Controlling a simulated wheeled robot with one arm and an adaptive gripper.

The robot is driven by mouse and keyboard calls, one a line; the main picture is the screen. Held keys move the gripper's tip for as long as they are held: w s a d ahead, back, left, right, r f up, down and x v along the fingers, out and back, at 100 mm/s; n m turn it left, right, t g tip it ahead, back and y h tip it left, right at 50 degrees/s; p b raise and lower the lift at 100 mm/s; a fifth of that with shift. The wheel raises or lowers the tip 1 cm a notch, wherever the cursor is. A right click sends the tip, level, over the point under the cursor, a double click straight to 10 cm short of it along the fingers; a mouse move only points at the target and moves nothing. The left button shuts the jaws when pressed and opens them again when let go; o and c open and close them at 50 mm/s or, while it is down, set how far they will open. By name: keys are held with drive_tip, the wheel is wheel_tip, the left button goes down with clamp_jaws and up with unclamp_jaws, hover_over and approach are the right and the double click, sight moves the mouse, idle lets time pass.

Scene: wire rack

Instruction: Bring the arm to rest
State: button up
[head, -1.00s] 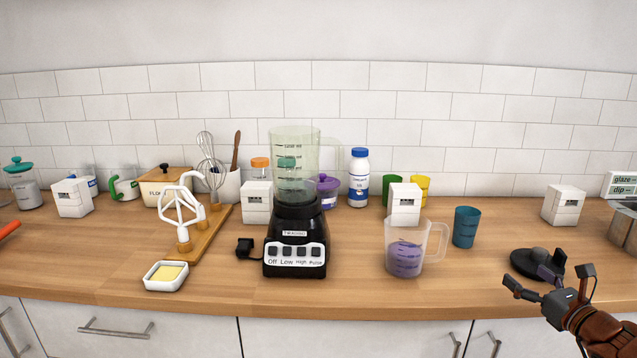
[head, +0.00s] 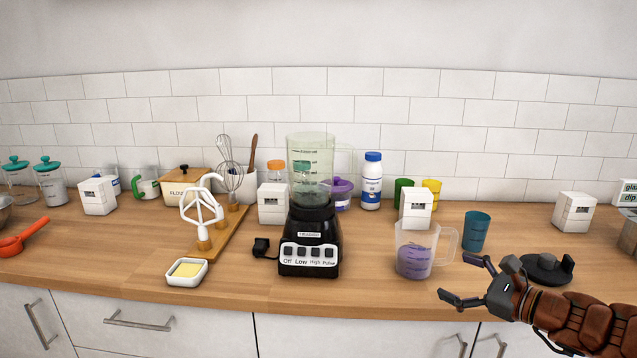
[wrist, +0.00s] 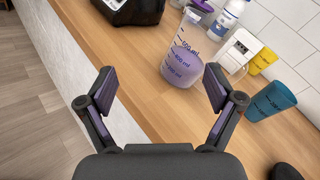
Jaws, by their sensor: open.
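My gripper (head: 464,280) is open and empty at the lower right of the head view, in front of the counter's edge. In the wrist view my gripper (wrist: 158,90) shows its two fingers spread wide with nothing between them. The arm reaches in from the right edge of the head view. The measuring jug (head: 414,255) with purple contents stands on the counter just beyond the fingertips, apart from them; it also shows in the wrist view (wrist: 182,62).
The wooden counter (head: 370,295) holds a black blender (head: 309,240), a teal cup (head: 476,232), a black lid-like disc (head: 548,267), a butter dish (head: 187,272) and several white timers. A red-orange scoop (head: 20,240) lies at far left. Open floor (wrist: 40,115) shows beside the counter.

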drive_tip(key=s+a+r+n+g+y+p, duration=0.1)
drive_tip(key=s+a+n+g, duration=0.25)
drive_tip(key=a, duration=0.35)
drive_tip(key=s+a+n+g+y+p, duration=0.1)
drive_tip(key=s+a+n+g, duration=0.3)
drive_tip(key=a, duration=0.4)
drive_tip(key=s+a+f+n+g+h+p, duration=0.1)
drive_tip(key=s+a+n+g, duration=0.1)
drive_tip(key=s+a+n, duration=0.3)
drive_tip(key=s+a+f+n+g+h+p, duration=0.1)
drive_tip(key=s+n+g+h, duration=0.15)
drive_tip(key=s, duration=0.35)
drive_tip(key=s+d+n+g+h+p, duration=0.1)
drive_tip(key=s+d+n+h, duration=0.3)
drive_tip(key=s, duration=0.4)
drive_tip(key=s+d+n+g+h+p, duration=0.1)
drive_tip(key=s+d+n+h+p, duration=0.2)
drive_tip(key=s+d, duration=0.4)
drive_tip(key=shift+s+f+n+g+h, duration=0.4)
drive_tip(key=shift+s+n+h, duration=0.3)
drive_tip(key=shift+s+h, duration=0.2)
